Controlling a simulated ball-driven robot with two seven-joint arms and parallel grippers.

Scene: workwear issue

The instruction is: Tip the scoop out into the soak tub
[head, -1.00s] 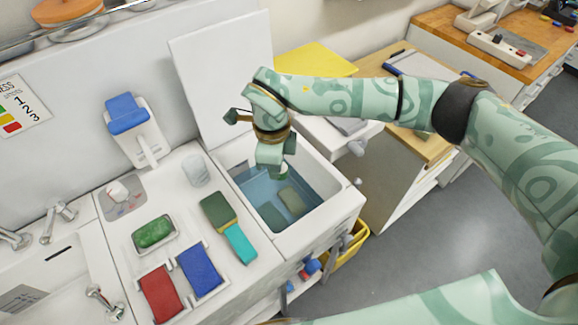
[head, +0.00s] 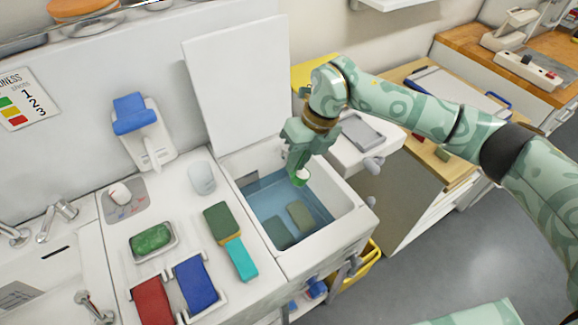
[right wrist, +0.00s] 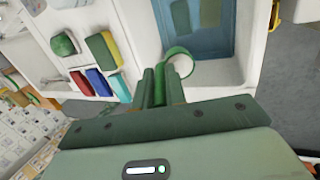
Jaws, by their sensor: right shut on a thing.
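The soak tub (head: 347,228) is a white basin set in the counter, its lid up, with blue water and two dull green blocks lying in it. It also shows in the right wrist view (right wrist: 222,74). My right gripper (head: 297,164) hangs over the tub's far right part, pointing down. It is shut on a small scoop (head: 301,178), white with a green rim. In the right wrist view the scoop (right wrist: 181,52) sticks out past the fingers (right wrist: 160,86), above the tub's edge area. Its contents cannot be made out. My left gripper is not in view.
The raised lid (head: 235,95) stands behind the tub. A white shelf with a grey tray (head: 362,132) stands at the right.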

